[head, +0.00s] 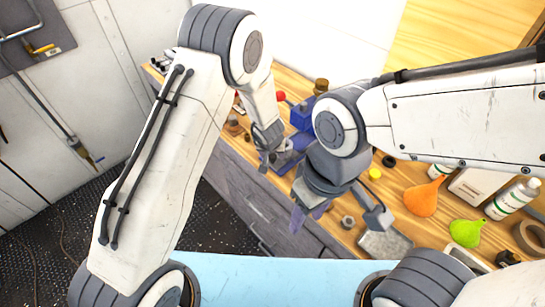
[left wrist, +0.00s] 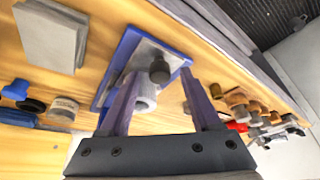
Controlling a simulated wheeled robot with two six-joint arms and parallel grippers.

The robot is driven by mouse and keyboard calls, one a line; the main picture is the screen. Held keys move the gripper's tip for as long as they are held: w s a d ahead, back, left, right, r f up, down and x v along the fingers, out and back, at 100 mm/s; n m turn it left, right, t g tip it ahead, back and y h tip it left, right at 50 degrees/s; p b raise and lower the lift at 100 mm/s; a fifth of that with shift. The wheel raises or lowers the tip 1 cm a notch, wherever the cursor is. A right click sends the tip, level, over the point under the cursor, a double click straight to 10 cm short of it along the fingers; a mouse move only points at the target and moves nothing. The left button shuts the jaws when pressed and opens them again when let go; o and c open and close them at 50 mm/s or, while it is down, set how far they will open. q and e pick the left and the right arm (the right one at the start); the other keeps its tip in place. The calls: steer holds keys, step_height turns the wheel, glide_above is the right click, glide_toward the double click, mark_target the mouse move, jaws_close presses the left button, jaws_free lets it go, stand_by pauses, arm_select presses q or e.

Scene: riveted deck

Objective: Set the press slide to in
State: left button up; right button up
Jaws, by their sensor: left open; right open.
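The press is a blue plate with a grey metal body; its blue part (head: 301,113) shows on the bench in the head view, partly hidden by my arms. In the left wrist view I see its blue plate (left wrist: 122,55), a pale grey cylinder (left wrist: 146,92) and a dark round knob (left wrist: 159,72). My left gripper (head: 278,157) is at the press. Its fingers (left wrist: 158,78) are open, one on each side of the cylinder and knob; I cannot tell whether they touch. My right gripper (head: 309,213) is open and empty, lower, over the bench's front edge.
Several small parts and a red item (left wrist: 237,127) lie near the press. Drawers are below the front edge.

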arm_select(q)
steer(key=shift+f, duration=0.1)
jaws_close()
stand_by(1.4)
